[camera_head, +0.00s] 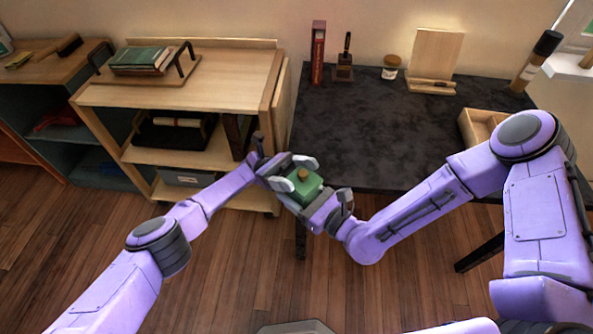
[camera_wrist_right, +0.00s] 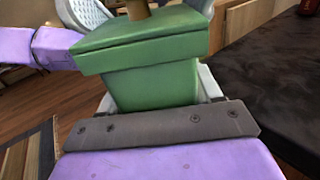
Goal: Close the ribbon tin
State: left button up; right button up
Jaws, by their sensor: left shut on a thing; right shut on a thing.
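The green ribbon tin (camera_wrist_right: 152,88) is held up in the air between my two grippers, in front of the dark table. Its green lid (camera_wrist_right: 140,45) with a brown knob (camera_head: 303,173) is over the tin's mouth. In the right wrist view no gap shows between lid and body, but I cannot tell whether the lid is fully seated. My left gripper (camera_head: 298,176) is shut on the lid, its pale fingers on either side. My right gripper (camera_head: 312,198) is shut on the tin's body from the near side. The tin's inside is hidden.
The dark table (camera_head: 370,135) has a clear middle. A wooden open box (camera_head: 482,125) is at right. A wooden shelf cart (camera_head: 220,75) stands at left.

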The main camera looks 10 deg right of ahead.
pick_arm(q)
jog(key=shift+f, duration=0.6)
jog(key=o, duration=1.1)
notch_tip(320, 180, up, 10)
jog(key=shift+f, duration=0.1)
